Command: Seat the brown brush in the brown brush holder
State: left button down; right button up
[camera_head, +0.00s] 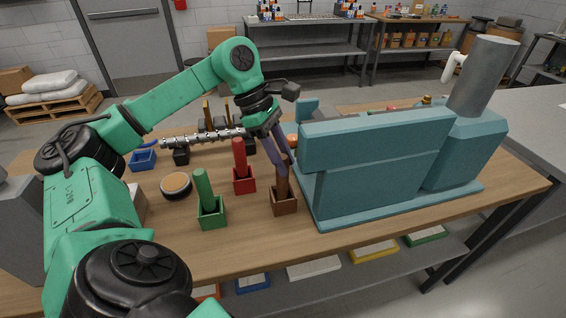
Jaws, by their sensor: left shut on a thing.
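The brown brush holder (285,203) is an open square box on the wooden table, close to the left end of the teal machine. The brown brush (282,186) stands about upright with its lower end within the holder's opening. I cannot tell whether it rests on the holder's bottom. My left gripper (281,168) comes down from above and is shut on the brown brush's upper part. Its purple-grey fingers hide much of the handle. My right gripper is out of view.
A red brush in its red holder (244,181) and a green brush in its green holder (212,216) stand left of the brown holder. The teal machine (375,165) blocks the right. A round tub (176,186), a metal screw (205,137) and a blue holder (143,160) lie left.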

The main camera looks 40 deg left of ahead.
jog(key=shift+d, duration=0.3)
pick_arm(q)
jog(key=shift+f, duration=0.25)
jog(key=c, duration=0.6)
grip_release()
jog(key=shift+r, duration=0.1)
jog(key=shift+o, duration=0.2)
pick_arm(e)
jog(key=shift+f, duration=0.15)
